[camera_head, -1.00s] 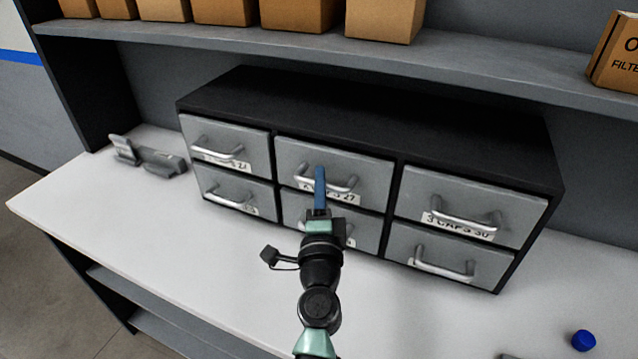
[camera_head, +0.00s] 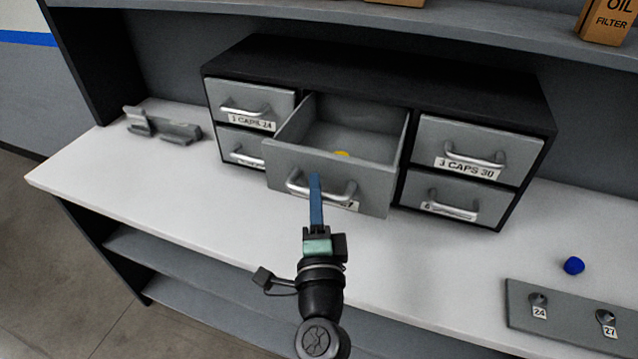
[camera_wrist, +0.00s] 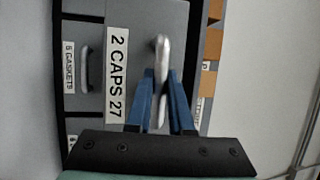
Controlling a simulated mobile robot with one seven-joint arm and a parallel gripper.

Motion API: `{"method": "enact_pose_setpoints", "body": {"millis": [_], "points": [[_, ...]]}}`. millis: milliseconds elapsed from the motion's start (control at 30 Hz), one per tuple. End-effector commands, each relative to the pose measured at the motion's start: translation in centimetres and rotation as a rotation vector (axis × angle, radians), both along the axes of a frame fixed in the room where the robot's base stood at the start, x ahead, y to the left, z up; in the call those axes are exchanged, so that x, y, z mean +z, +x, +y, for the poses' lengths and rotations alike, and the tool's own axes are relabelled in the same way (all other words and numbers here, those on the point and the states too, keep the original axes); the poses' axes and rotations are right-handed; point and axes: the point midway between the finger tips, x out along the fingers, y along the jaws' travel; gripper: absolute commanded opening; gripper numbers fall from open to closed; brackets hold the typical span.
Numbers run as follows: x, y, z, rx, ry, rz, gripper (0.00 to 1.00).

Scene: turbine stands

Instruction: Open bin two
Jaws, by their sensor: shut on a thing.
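Bin two is the top middle grey drawer (camera_head: 330,176) of the black cabinet (camera_head: 400,88), pulled well out. A yellow item (camera_head: 341,154) shows inside it, partly hidden by the drawer front. My gripper (camera_head: 315,190) has its blue fingers shut on the drawer's silver handle (camera_head: 345,192). In the wrist view the fingers (camera_wrist: 160,90) stand on either side of the handle (camera_wrist: 163,55), beside the label "2 CAPS 27" (camera_wrist: 116,72). In the head view my gripper hides part of that label.
Closed drawers flank bin two, such as "1 CAPS 24" (camera_head: 250,107) and "3 CAPS 30" (camera_head: 478,152). A grey holder (camera_head: 163,127) stands at left. A blue cap (camera_head: 573,265) and a grey plate with posts (camera_head: 570,318) lie at right. White worktop is clear in front.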

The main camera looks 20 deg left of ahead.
Motion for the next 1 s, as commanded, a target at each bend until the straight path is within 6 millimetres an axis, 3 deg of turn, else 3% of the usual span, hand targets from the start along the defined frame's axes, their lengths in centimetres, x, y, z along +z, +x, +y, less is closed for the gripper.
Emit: {"method": "enact_pose_setpoints", "body": {"millis": [467, 500, 633, 1000], "points": [[-0.02, -0.27, -0.05, -0.001, 0.000, 0.000, 0.00], [-0.02, -0.27, -0.05, -0.001, 0.000, 0.000, 0.27], [0.01, -0.26, -0.05, -0.001, 0.000, 0.000, 0.50], [-0.09, -0.60, -0.20, -0.001, 0.001, -0.001, 0.50]]}}
